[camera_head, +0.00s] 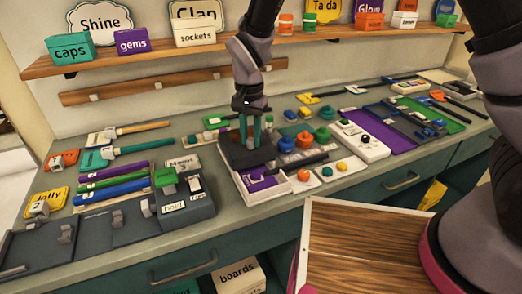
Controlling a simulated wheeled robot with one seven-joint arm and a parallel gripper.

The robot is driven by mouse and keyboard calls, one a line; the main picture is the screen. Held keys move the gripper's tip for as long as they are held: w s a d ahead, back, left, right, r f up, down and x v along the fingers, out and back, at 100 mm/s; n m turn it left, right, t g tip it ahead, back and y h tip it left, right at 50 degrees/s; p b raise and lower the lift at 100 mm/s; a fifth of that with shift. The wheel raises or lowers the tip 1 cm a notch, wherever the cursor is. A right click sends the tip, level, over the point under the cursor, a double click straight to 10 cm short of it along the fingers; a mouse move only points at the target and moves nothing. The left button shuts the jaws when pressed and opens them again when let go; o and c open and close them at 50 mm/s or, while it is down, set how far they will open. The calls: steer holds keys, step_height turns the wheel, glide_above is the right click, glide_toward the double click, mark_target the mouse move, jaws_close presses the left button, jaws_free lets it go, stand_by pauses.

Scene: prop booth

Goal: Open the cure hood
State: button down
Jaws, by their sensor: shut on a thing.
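The cure hood (236,155) looks like a dark box-shaped cover on a white base with a purple front (262,183), near the middle of the counter. My gripper (250,145) comes down from above with its teal fingers at the top of the dark cover. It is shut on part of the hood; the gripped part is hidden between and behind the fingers. I cannot tell how far the cover is raised. A dark bar (304,160) extends to the right beside the hood.
Coloured knobs (304,139) and small round pieces crowd the counter right of the hood. Shelves with labelled boxes (132,40) run behind. A wooden-topped surface (365,245) is in front.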

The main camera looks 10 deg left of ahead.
steer(key=w+a, duration=0.2)
steer(key=shift+w, duration=0.35)
steer(key=c, duration=0.6)
jaws_free()
step_height(320, 180, up, 11)
steer(key=shift+d, duration=0.1)
